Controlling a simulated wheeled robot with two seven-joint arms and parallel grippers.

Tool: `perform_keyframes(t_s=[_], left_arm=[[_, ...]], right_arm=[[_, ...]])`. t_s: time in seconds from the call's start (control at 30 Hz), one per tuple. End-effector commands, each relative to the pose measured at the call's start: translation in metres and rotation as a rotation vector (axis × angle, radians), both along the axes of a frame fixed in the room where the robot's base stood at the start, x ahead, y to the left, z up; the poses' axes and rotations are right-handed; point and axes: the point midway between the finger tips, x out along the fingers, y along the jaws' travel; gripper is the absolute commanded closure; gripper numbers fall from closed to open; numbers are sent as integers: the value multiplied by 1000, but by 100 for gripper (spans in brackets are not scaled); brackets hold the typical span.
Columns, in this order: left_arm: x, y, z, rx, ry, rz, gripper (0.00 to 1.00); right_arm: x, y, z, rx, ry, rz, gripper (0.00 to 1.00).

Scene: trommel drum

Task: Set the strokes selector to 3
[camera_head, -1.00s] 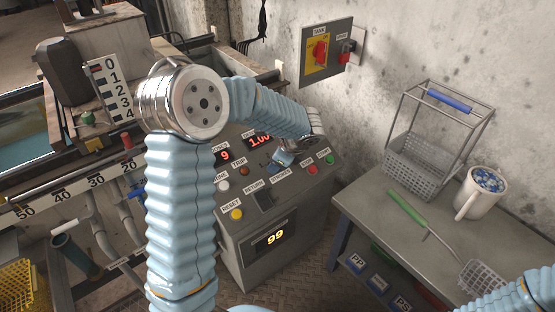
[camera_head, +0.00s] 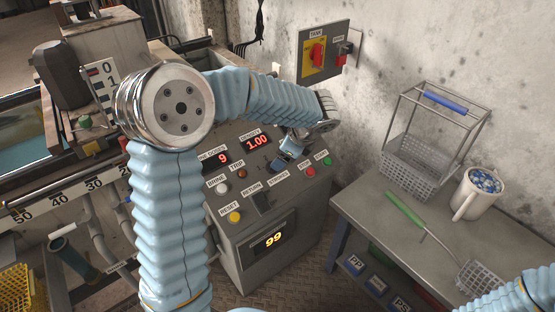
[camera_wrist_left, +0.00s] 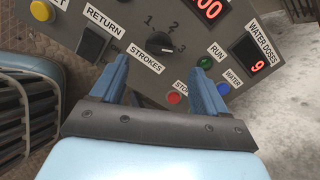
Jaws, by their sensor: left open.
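The strokes selector (camera_wrist_left: 160,43) is a black knob on the grey control panel, with the numbers 1, 2 and 3 around it and a STROKES label beside it in the left wrist view. A light mark on the knob is too small for me to read its setting surely. My left gripper (camera_wrist_left: 158,72) is open, with its blue fingers apart and nothing between them. The knob lies beyond the fingertips, roughly between them in that view. In the head view my left gripper (camera_head: 288,152) is over the panel and hides the knob.
The panel (camera_head: 230,262) also bears a black return switch (camera_head: 262,201), a red stop button (camera_head: 310,172), a green run button (camera_head: 327,162) and a yellow reset button (camera_head: 234,217). A bench (camera_head: 360,205) with a wire basket (camera_head: 415,165) and mug (camera_head: 480,190) stands at right.

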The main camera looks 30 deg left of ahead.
Motion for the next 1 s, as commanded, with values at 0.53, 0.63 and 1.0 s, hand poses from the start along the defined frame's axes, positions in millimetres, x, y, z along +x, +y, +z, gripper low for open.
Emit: perform_keyframes(t_s=[0.53, 0.63, 1.0], left_arm=[[-11, -29, 54, 0, 2, 0, 26], [-11, -29, 54, 0, 2, 0, 26], [-12, -38, 31, -46, 16, 5, 26]], right_arm=[[0, 0, 2, 0, 0, 0, 52], [0, 0, 2, 0, 0, 0, 52], [0, 0, 2, 0, 0, 0, 52]])
